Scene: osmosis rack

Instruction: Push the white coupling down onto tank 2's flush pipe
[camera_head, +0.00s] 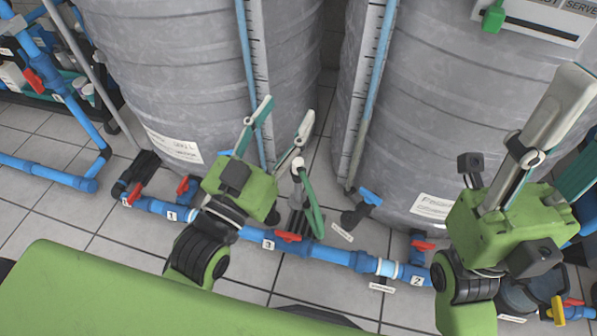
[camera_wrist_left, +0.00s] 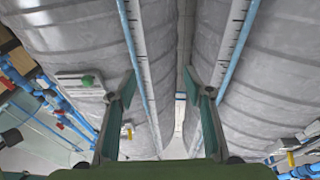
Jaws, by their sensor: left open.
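A pale band that looks like the white coupling (camera_head: 378,266) sits on the blue floor pipe (camera_head: 330,254), left of the label 2 (camera_head: 416,281). I cannot tell how far it is seated.
Two large grey tanks, the left one (camera_head: 180,70) and the right one (camera_head: 455,110), stand behind the pipe with a narrow gap between them. Red-handled valves (camera_head: 288,236) line the pipe. A blue-handled valve (camera_head: 370,197) is near the right tank's base. Tiled floor (camera_head: 95,215) lies in front.

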